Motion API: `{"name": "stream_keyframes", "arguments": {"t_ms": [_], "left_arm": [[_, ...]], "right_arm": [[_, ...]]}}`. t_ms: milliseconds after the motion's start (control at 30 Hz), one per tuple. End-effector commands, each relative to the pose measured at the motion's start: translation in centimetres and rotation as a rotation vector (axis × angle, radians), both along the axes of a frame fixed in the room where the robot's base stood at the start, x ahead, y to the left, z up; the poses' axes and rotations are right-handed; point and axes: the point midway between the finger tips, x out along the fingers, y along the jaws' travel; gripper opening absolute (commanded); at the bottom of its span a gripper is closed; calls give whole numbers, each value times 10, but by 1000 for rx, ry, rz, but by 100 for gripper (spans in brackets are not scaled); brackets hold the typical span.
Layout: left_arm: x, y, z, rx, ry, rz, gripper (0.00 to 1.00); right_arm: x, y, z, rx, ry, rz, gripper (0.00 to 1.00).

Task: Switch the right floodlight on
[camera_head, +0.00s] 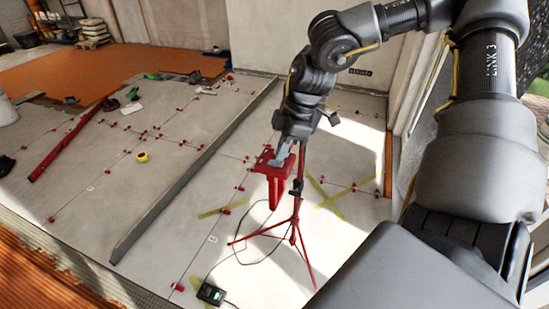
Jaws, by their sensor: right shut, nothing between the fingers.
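The floodlight is a red work lamp (275,187) on a red tripod (294,232), standing on the tiled floor at the centre right. My right arm reaches in from the right, and my right gripper (282,157) is shut and empty at the top of the lamp housing. I cannot tell whether it touches the housing. The lamp's switch and its lit face cannot be made out. A dark cable (262,256) runs near the tripod. My left gripper is out of view.
A small black box with a green patch (211,294) lies on the floor at the front. A long grey straightedge (198,170) crosses the tiles. Red levelling clips, a yellow tape roll (142,156) and a long red bar (70,140) lie to the left. A wall stands behind.

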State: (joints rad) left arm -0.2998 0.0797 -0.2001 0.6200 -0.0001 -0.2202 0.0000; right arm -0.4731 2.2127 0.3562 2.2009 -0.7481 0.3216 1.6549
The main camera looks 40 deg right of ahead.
Motion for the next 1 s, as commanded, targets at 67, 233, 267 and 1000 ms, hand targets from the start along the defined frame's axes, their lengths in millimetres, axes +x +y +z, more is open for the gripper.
{"name": "stream_keyframes", "arguments": {"t_ms": [67,233,267,1000], "left_arm": [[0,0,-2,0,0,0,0],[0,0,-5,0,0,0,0],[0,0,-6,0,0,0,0],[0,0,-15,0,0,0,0]], "right_arm": [[0,0,-2,0,0,0,0],[0,0,-5,0,0,0,0],[0,0,-6,0,0,0,0],[0,0,-15,0,0,0,0]]}}
